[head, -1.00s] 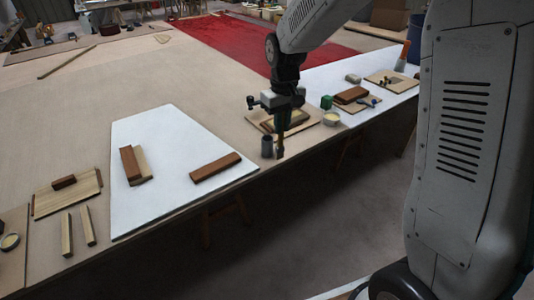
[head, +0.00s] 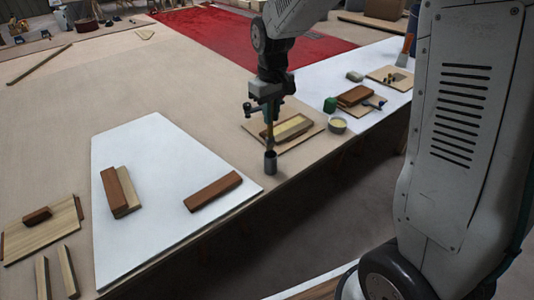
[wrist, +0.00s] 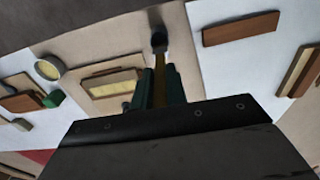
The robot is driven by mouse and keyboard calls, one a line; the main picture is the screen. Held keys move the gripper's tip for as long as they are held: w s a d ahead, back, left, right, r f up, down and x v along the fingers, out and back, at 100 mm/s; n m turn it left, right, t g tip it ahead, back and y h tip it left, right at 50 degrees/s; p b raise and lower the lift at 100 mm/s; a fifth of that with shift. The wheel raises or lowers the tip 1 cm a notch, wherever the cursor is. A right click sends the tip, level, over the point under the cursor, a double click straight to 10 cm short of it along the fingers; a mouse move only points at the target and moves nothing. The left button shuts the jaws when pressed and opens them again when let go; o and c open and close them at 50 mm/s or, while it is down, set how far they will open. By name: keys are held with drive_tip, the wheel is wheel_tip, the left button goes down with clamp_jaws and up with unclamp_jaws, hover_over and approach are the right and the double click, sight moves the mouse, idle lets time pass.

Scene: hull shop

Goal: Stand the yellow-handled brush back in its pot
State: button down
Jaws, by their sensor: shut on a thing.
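My gripper (head: 268,118) is shut on the yellow-handled brush (head: 269,136), which hangs roughly upright below it. The brush handle also shows between the green fingers in the wrist view (wrist: 159,86).
A small cup of pale stuff (head: 337,126) and a green block (head: 330,105) are to the right. A brown wood block (head: 213,191) lies on the white panel (head: 160,225) to the left.

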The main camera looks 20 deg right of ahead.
sight(271, 138)
wheel_tip(271, 138, down, 9)
drive_tip(key=shift+r, duration=0.1)
idle(0.3)
drive_tip(key=shift+f, duration=0.2)
drive_tip(key=c, duration=1.5)
unclamp_jaws()
drive_tip(key=shift+o, duration=0.5)
drive_tip(key=shift+r, duration=0.15)
